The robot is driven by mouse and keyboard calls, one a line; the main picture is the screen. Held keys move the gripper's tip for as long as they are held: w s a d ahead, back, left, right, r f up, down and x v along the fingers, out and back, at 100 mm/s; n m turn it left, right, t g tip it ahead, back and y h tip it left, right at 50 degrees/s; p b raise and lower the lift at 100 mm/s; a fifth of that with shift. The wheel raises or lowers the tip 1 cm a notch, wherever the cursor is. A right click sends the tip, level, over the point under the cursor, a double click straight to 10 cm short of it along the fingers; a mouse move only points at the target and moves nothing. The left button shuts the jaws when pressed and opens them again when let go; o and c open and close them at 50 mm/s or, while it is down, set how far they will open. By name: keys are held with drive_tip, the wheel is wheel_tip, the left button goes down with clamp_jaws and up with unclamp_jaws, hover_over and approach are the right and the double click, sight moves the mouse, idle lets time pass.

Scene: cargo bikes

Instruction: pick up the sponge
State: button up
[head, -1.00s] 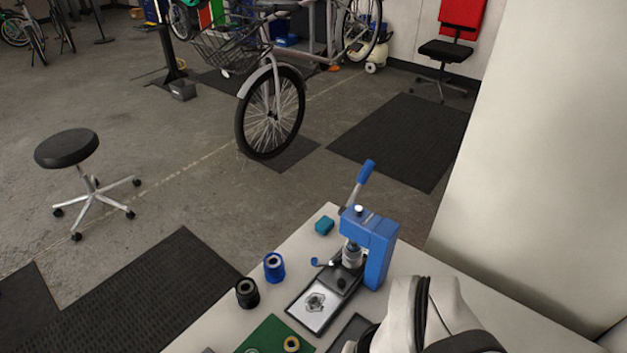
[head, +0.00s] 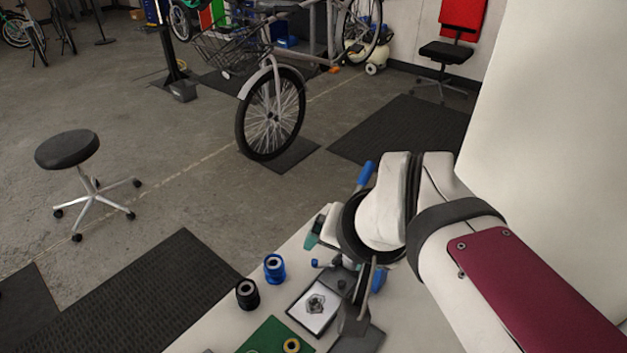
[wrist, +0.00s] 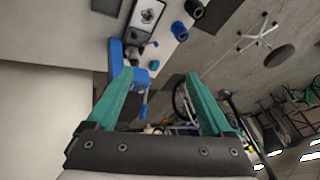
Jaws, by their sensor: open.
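The sponge appears as a small teal-blue block (wrist: 153,65) in the wrist view, lying near the table's corner beside the blue press. It shows between my fingers, closer to the left one, and nothing is held. My gripper (wrist: 160,77) is open, with two teal fingers spread apart. In the head view my white wrist covers the far corner of the table, and only a bit of teal finger shows at its left. I cannot make out the sponge for certain there.
The blue press, its handle (head: 366,174) upright, is mostly hidden behind my arm. A tray (head: 292,309) with a metal part, a blue cup (head: 274,268), a black cup (head: 247,294) and a green mat (head: 265,336) share the table. A white wall stands at the right.

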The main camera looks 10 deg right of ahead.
drive_tip(key=w+f+m+g+h, duration=0.15)
drive_tip(key=w+f, duration=0.25)
drive_tip(key=w, duration=0.8)
drive_tip(key=w+f+m+g+h, duration=0.15)
drive_tip(key=w+f, duration=0.25)
drive_tip(key=w, duration=0.7)
drive_tip(key=shift+m+t+h, duration=0.3)
drive_tip(key=shift+m+h, duration=0.2)
drive_tip(key=shift+h, duration=0.2)
drive_tip(key=w+a+x, duration=0.1)
drive_tip(key=x, duration=0.7)
drive_tip(key=w+a+x, duration=0.1)
drive_tip(key=x, duration=0.7)
drive_tip(key=w+a+x, duration=0.1)
drive_tip(key=x, duration=0.7)
drive_tip(key=shift+w+a+f, duration=0.15)
drive_tip(key=shift+w+f, duration=0.1)
drive_tip(key=shift+w, duration=0.2)
clamp_jaws()
